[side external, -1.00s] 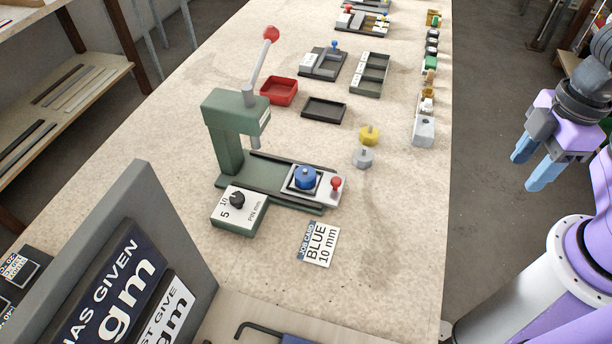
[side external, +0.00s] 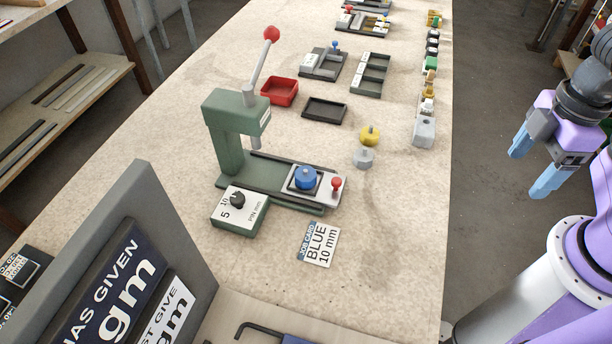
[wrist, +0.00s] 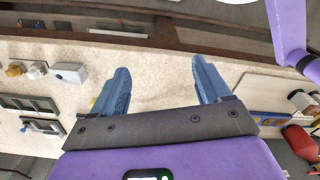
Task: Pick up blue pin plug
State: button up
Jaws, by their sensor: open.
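The blue pin plug (side external: 306,177) sits in a dark square seat on the grey sliding plate (side external: 327,190) of the green press (side external: 230,130). A red knob (side external: 336,183) stands on the plate to its right. My gripper (side external: 533,167) is open and empty, off the right edge of the bench and well away from the plug. In the wrist view my gripper (wrist: 160,80) shows two blue fingers spread wide with nothing between them. I cannot make out the blue plug in the wrist view.
A yellow plug (side external: 369,135) and a grey plug (side external: 363,157) stand right of the press. A job card reading BLUE 10 mm (side external: 318,245) lies in front. A red tray (side external: 279,91) and a black tray (side external: 324,110) lie behind.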

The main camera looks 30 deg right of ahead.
jog(key=shift+a, duration=0.1)
jog(key=a+f+m+y, duration=0.1)
jog(key=a+f+y, duration=0.2)
jog(key=a, duration=0.6)
jog(key=m+t+y, duration=0.2)
jog(key=m+t, duration=0.5)
jog(key=t, duration=0.5)
send_near(306, 171)
jog(key=x, duration=0.4)
jog(key=shift+w+f, duration=0.3)
jog(key=shift+f, duration=0.05)
jog(key=shift+x, duration=2.7)
jog(key=shift+a+r, duration=0.1)
jog(key=shift+r, duration=0.1)
jog(key=c, duration=1.2)
